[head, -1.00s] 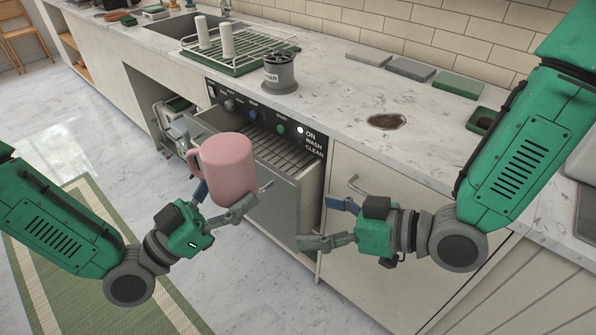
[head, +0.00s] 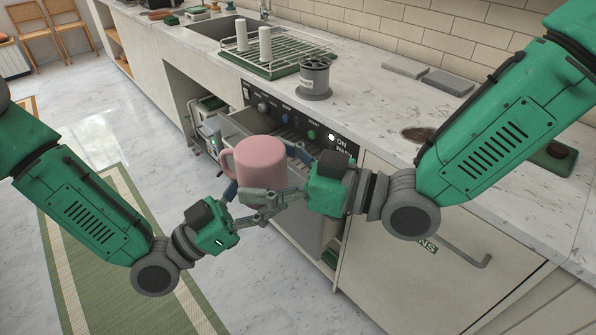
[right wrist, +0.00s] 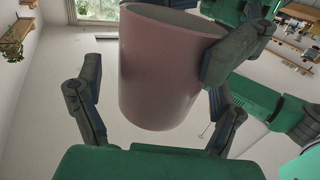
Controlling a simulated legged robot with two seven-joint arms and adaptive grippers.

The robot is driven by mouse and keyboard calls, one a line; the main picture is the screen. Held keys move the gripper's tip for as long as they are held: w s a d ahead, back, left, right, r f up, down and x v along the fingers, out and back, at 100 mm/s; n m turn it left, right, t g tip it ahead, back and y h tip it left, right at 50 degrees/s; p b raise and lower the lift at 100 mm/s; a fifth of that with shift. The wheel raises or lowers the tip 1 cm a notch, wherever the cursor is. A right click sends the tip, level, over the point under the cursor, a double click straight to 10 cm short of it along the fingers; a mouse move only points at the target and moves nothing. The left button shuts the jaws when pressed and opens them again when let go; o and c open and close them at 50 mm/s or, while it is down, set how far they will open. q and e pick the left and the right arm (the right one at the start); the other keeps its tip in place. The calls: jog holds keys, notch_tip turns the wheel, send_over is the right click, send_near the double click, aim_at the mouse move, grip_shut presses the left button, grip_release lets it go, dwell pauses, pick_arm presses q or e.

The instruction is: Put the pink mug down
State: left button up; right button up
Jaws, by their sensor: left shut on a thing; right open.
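The pink mug (head: 260,163) is upright in the air in front of the open dishwasher drawer. My left gripper (head: 243,205) is shut on the mug from the left and below. My right gripper (head: 285,172) is open at the mug's right side, with a finger near its wall. In the right wrist view the mug (right wrist: 165,70) fills the middle, between the fingers of my right gripper (right wrist: 155,95). Whether those fingers touch the mug I cannot tell. The mug's lower part is partly hidden by the fingers in the head view.
The marble counter (head: 370,110) runs behind, with a dish rack (head: 280,50), a grey spool-like holder (head: 315,78) and grey slabs (head: 447,82). The dishwasher (head: 320,135) is open below the counter edge. A green rug (head: 130,270) lies on the floor.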

jog(key=shift+x, duration=1.2)
pick_arm(q)
jog(key=shift+d, duration=0.1)
pick_arm(e)
jog(key=c, duration=1.5)
pick_arm(q)
jog(key=o, duration=1.5)
